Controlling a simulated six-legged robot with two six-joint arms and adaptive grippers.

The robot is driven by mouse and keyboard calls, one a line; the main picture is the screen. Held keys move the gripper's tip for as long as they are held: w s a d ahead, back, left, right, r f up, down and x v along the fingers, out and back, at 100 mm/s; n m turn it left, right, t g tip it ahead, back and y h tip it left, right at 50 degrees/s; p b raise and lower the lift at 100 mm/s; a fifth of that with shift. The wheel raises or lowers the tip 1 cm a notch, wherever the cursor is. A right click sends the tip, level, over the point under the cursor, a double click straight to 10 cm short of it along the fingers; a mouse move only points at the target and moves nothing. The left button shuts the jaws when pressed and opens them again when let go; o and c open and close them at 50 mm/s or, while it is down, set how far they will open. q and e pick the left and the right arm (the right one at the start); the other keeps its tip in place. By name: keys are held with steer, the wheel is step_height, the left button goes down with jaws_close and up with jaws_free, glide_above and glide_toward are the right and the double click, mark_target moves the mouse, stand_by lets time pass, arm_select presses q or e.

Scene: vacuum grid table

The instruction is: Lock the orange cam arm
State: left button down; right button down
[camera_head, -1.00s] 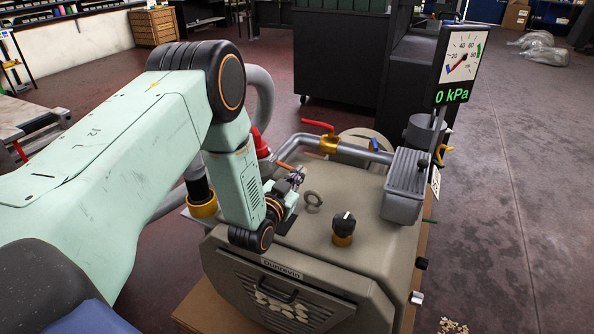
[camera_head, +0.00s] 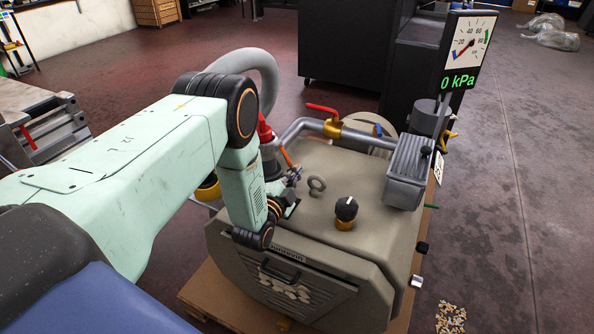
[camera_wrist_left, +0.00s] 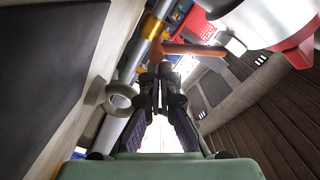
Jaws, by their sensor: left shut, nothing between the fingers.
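The orange cam arm (camera_head: 286,156) shows as a short bar beside the red hose coupling (camera_head: 265,130), partly hidden behind my left arm. In the left wrist view the orange cam arm (camera_wrist_left: 193,50) lies across the top, running from a rounded end to the bright metal by the red part (camera_wrist_left: 255,22). My left gripper (camera_head: 294,175) is shut and empty. In the left wrist view its fingertips (camera_wrist_left: 162,72) are together just below the rounded end of the cam arm, and I cannot tell whether they touch it. My right gripper is not in view.
A lifting eye (camera_head: 316,185) and a black knob (camera_head: 346,208) stand on the beige machine's top (camera_head: 385,190). A red-handled valve (camera_head: 322,110) sits on the grey pipe behind. The gauge (camera_head: 468,45) reads 0 kPa.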

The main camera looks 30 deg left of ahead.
arm_select(q)
steer(key=shift+a+f+m, duration=0.2)
steer(key=shift+m, duration=0.3)
stand_by(0.3)
steer(key=shift+s, duration=0.25)
steer(key=s, duration=0.7)
steer(key=s+d, duration=0.1)
steer(key=s, duration=0.3)
steer(key=shift+s+r, duration=0.1)
steer(key=shift+s, duration=0.15)
steer(key=shift+d, duration=0.1)
